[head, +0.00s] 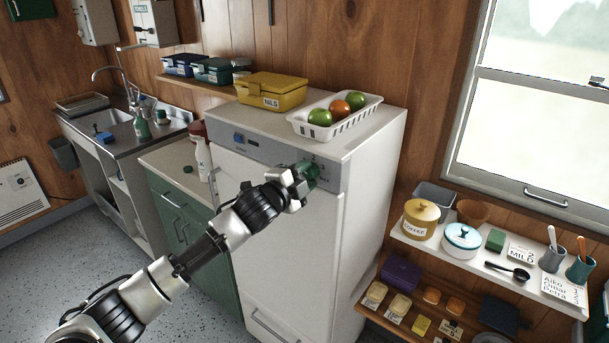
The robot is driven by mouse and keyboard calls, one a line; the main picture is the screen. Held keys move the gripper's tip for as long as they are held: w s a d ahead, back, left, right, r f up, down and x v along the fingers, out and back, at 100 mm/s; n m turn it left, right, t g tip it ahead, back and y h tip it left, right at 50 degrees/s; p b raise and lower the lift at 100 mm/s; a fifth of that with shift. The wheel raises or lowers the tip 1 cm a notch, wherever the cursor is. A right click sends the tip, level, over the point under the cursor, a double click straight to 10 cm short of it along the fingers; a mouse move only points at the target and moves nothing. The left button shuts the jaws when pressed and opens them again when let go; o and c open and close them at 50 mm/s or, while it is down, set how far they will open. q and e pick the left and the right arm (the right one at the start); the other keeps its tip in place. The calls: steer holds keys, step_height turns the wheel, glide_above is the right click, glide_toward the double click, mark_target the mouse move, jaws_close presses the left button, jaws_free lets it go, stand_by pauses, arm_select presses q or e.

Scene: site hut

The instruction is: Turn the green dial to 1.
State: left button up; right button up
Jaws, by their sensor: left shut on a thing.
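The green dial (313,171) is on the grey control strip along the top front of a white fridge-like appliance (283,230). My left gripper (303,174) is at the dial and shut on it, and its fingers cover part of it. The dial's pointer and most marks around it are hidden or too small to read. A small blue knob (238,138) sits further left on the same strip. My right gripper is not in view.
A yellow box (271,92) and a white basket (334,124) of fruit stand on the appliance. A shelf (547,284) with canisters and cups is at the right. A counter and sink (108,118) are at the left. The floor (90,265) at the lower left is clear.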

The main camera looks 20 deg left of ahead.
arm_select(q)
steer(key=shift+m, duration=0.4)
steer(key=o, duration=0.9)
steer(key=shift+s, duration=0.1)
steer(key=shift+s+a+f, duration=0.15)
steer(key=shift+s, duration=0.1)
steer(key=b+v, duration=0.3)
steer(key=v, duration=0.7)
